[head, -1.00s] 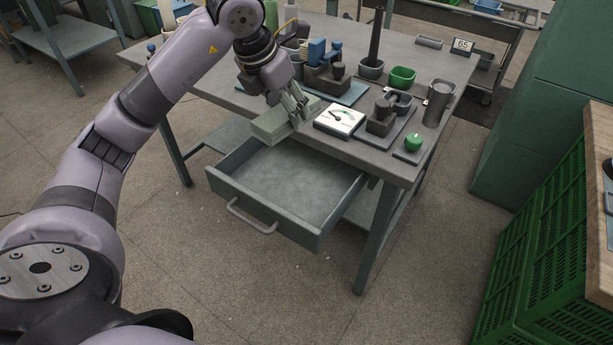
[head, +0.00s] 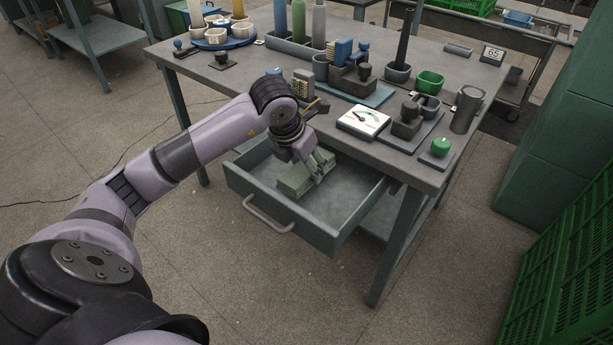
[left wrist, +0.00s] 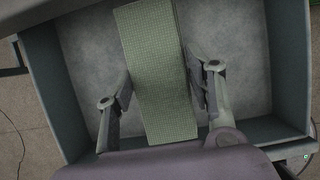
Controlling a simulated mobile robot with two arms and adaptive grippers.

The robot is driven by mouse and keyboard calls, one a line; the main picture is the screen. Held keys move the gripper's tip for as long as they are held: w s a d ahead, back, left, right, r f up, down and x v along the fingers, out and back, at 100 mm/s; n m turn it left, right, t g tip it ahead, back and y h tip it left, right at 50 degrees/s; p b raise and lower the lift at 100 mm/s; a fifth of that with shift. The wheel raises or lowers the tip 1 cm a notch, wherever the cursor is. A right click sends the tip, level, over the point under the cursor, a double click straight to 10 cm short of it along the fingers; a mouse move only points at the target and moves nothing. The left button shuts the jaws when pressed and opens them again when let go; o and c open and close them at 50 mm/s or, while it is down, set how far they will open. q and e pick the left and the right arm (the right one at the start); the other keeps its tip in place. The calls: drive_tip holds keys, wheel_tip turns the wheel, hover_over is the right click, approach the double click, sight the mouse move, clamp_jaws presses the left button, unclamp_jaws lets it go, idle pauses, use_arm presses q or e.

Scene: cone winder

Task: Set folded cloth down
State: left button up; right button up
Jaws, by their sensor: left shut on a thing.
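The folded cloth (head: 297,181) is a pale green checked block. In the left wrist view the cloth (left wrist: 158,75) lies lengthwise between the two fingers of my left gripper (left wrist: 161,90), which is shut on it. I cannot tell whether the cloth touches the drawer floor. The drawer (left wrist: 238,55) holds nothing else that I can see. My right gripper is in neither view.
The grey table (head: 405,165) stands above the drawer. A green crate (head: 565,260) stands at the right. The drawer's right part is free.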

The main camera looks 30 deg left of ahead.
sight(304, 170)
use_arm(q)
drive_tip(key=shift+f, duration=1.75)
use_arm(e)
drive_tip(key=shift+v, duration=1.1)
use_arm(q)
drive_tip(key=shift+b, duration=0.3)
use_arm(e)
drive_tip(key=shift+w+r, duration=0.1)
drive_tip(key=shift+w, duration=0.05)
use_arm(q)
drive_tip(key=o, duration=1.1)
drive_tip(key=shift+o, duration=0.2)
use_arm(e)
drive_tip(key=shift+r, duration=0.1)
use_arm(q)
drive_tip(key=shift+s+r, duration=0.1)
drive_tip(key=shift+r, duration=0.25)
drive_tip(key=p+v, duration=0.2)
drive_tip(key=v, duration=0.9)
drive_tip(key=shift+s+r, duration=0.1)
drive_tip(key=shift+r, duration=0.1)
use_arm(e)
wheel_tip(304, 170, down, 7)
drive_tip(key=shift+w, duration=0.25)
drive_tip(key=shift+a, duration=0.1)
